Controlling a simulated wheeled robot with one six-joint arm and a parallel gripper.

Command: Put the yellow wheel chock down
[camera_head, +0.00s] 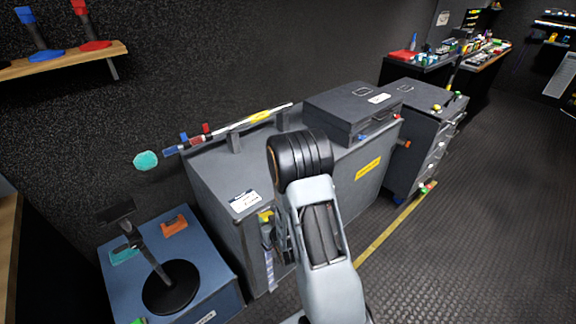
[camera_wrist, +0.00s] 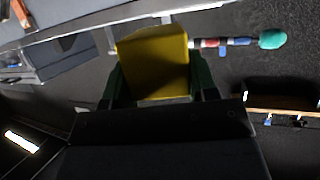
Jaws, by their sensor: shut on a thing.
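The yellow wheel chock (camera_wrist: 152,62) is a yellow block held between the two green fingers of my gripper (camera_wrist: 158,85) in the wrist view. My gripper is shut on it. In the head view my arm hides most of the gripper, and only a small yellow piece of the chock (camera_head: 266,216) shows left of the arm, in front of the grey case's near side. Whether the chock touches anything below it cannot be told.
A large grey case (camera_head: 214,180) stands against the wall with a smaller dark case (camera_head: 345,108) on top. A boom pole with a teal tip (camera_head: 146,160) lies along its back. A blue case (camera_head: 215,268) with a black stand (camera_head: 170,287) is at lower left. The floor at right (camera_head: 490,220) is clear.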

